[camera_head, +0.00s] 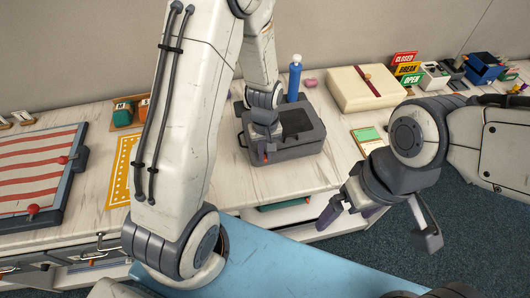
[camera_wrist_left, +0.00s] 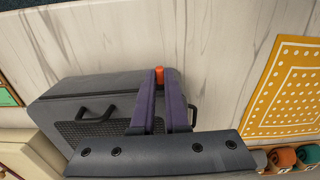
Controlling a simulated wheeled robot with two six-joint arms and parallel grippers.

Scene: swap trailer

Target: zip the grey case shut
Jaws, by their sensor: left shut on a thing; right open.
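The grey case (camera_head: 285,153) lies on the light counter in the middle of the head view. It has a dark mesh panel and a handle on top. In the left wrist view the case (camera_wrist_left: 62,95) fills the left and middle. My left gripper (camera_head: 266,150) is over the case's front left part. It is shut on a small orange-red zip pull (camera_wrist_left: 159,76) at the case's edge. The left wrist view shows the fingers (camera_wrist_left: 160,98) close together there. The zip's seam is too small to read. My right gripper (camera_head: 385,222) is open and empty, in front of the counter, apart from the case.
A blue bottle (camera_head: 294,80) stands close behind the case. A cream box (camera_head: 368,88) and a green-and-cream card (camera_head: 368,138) lie to its right. A yellow dotted mat (camera_head: 122,170) and a striped board (camera_head: 38,172) lie to the left. Bare counter shows in front.

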